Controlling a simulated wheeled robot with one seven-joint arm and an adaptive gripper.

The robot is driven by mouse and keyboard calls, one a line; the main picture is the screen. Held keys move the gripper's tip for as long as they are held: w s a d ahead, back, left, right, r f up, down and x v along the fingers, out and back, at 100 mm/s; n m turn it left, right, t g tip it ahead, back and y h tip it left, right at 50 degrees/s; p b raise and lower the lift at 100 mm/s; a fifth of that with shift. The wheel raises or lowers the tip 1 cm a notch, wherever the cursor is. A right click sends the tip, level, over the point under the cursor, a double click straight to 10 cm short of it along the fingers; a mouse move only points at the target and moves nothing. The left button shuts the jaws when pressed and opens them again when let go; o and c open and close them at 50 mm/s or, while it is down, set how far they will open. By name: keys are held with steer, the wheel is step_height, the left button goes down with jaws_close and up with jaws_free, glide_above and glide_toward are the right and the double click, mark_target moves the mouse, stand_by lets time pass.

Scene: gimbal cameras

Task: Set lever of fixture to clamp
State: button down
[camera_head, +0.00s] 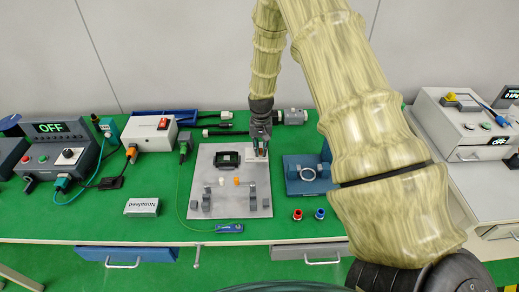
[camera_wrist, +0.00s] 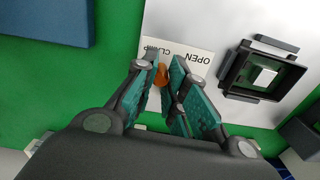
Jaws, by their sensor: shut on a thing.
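The fixture is a grey plate (camera_head: 228,205) on the green table, with a black square socket (camera_head: 228,160) near its back edge. The socket also shows in the wrist view (camera_wrist: 262,72), with a small pale block inside. A white label (camera_wrist: 190,57) beside it reads OPEN and CLAMP. My gripper (camera_head: 259,151) is over the back right of the plate. In the wrist view my gripper (camera_wrist: 168,78) is shut on the orange lever (camera_wrist: 161,76), beside the label, nearer the CLAMP word. The fingers hide the lever's lower part.
A blue fixture (camera_head: 308,186) with a ring stands right of the plate. Red and blue knobs (camera_head: 297,214) lie in front of it. A white box with a red switch (camera_head: 148,134) and a control box reading OFF (camera_head: 58,148) stand left. A Nonafeed block (camera_head: 142,207) lies front left.

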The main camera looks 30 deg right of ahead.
steer(key=shift+w, duration=0.1)
steer(key=c, duration=1.4)
jaws_free()
step_height(320, 180, up, 12)
